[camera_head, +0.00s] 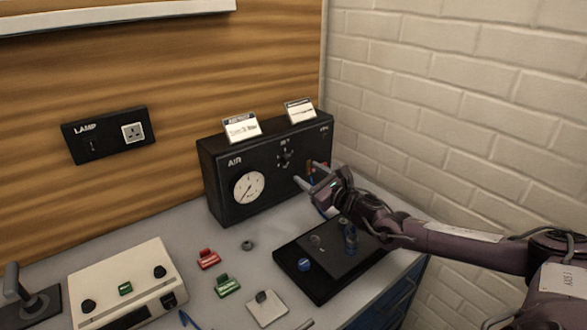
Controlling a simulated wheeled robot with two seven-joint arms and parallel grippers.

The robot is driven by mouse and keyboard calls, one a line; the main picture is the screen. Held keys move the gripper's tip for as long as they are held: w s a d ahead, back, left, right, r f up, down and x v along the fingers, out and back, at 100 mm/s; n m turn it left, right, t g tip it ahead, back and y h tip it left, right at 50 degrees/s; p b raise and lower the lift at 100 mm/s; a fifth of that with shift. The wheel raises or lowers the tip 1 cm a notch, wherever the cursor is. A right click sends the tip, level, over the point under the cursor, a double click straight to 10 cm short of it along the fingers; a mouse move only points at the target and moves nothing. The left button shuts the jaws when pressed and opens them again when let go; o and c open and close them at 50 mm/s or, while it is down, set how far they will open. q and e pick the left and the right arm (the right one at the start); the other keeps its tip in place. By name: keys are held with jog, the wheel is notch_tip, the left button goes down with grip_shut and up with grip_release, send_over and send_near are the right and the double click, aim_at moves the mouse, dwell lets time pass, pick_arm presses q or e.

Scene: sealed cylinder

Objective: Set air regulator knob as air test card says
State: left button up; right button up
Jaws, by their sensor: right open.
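The black air panel (222,184) stands at the back of the bench with a white round gauge (248,187) on its face. A small dark knob (285,158) with marks around it sits on the upper middle of the face. Two small white cards stand on top: a left card (242,127) and a right card (299,110); their print is too small to read surely. My right gripper (306,175) is open and empty, its fingers pointing left in front of the panel's right part, below and right of the knob. My left gripper is not in view.
A black tray (292,268) with a blue-topped part lies below my right arm. Red (208,259) and green (227,286) clips, a small grey ring (247,245) and a white plate (267,309) lie in front. A beige box (125,283) stands left; a brick wall is right.

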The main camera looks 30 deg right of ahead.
aim_at(290, 161)
jog(key=w, duration=0.2)
jog(key=w+p, duration=0.1)
jog(key=w, duration=0.1)
jog(key=w+p, duration=0.1)
jog(key=w, duration=0.2)
jog(key=shift+a+r, duration=0.1)
jog(key=shift+a, duration=0.2)
jog(key=shift+w, duration=0.35)
jog(key=shift+a, duration=0.1)
jog(key=shift+c, duration=0.4)
jog(key=c, duration=0.9)
